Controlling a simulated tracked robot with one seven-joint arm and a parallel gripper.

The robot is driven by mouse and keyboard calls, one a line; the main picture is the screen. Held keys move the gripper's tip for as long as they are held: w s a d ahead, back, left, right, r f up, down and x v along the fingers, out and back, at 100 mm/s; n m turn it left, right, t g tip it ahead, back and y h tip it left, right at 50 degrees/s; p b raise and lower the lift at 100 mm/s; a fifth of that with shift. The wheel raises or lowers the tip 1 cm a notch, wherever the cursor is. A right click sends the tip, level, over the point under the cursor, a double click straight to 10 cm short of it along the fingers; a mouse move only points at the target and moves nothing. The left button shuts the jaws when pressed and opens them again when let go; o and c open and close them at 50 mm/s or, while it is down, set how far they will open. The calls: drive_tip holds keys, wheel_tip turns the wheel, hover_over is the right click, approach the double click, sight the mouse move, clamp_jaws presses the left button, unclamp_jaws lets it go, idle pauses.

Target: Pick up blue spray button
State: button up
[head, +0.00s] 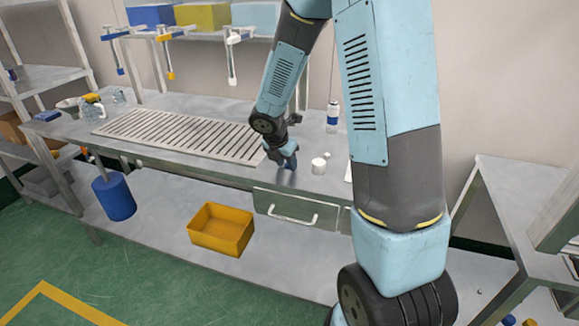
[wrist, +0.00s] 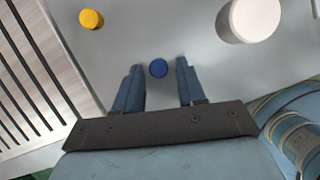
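The blue spray button (wrist: 158,68) is a small round blue piece on the grey metal tabletop in the wrist view. It lies between the fingertips of my gripper (wrist: 158,76), with a gap on both sides. My gripper is open, and its two blue fingers stand apart. In the head view my gripper (head: 287,160) is low over the workbench, right of the slotted grate. The blue button cannot be made out there.
A yellow button (wrist: 91,19) lies left of my gripper, and a white round cap (wrist: 255,18) stands to the right. The slotted grate (head: 185,134) is on the left. A yellow bin (head: 221,228) is on the lower shelf.

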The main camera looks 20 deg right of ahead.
clamp_jaws()
